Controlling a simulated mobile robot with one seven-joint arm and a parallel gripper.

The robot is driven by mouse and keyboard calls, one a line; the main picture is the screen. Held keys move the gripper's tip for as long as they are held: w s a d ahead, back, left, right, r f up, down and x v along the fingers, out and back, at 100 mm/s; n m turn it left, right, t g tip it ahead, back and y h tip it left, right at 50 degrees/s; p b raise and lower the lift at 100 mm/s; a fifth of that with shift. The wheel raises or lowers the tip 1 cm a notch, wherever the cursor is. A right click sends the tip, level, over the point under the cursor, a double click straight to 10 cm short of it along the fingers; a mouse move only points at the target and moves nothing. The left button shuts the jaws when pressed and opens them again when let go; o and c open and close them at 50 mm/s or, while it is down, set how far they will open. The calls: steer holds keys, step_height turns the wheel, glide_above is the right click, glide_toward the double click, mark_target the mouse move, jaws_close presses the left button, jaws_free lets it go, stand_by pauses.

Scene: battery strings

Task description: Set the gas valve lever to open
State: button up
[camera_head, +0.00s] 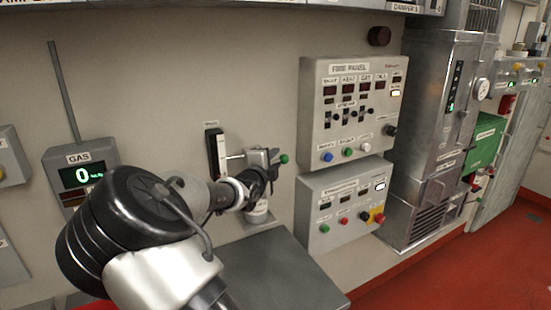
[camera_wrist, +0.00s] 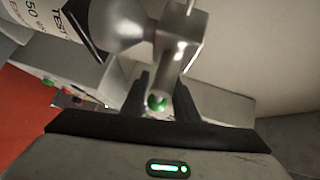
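The gas valve is a grey metal block (camera_wrist: 180,40) at the top of the wrist view, on a tapered neck. Its lever (camera_wrist: 172,70) comes toward me and ends in a green ball knob (camera_wrist: 157,102). In the head view the green knob (camera_head: 284,158) is at the right of the valve. My gripper (camera_wrist: 163,82) is open, one dark finger on each side of the knob, with a gap showing at the right finger. I cannot tell whether the left finger touches it. In the head view my wrist partly hides the valve and the gripper (camera_head: 270,166).
A white labelled cylinder (camera_wrist: 58,15) is below the valve, its lower end in the head view (camera_head: 258,214). A flow tube (camera_head: 216,153) is on the wall to the left. Two control panels (camera_head: 312,110) (camera_head: 310,215) stand close on the right. A grey bench top (camera_head: 285,275) lies below.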

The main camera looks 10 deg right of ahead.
steer(key=shift+x, duration=0.8)
jaws_close()
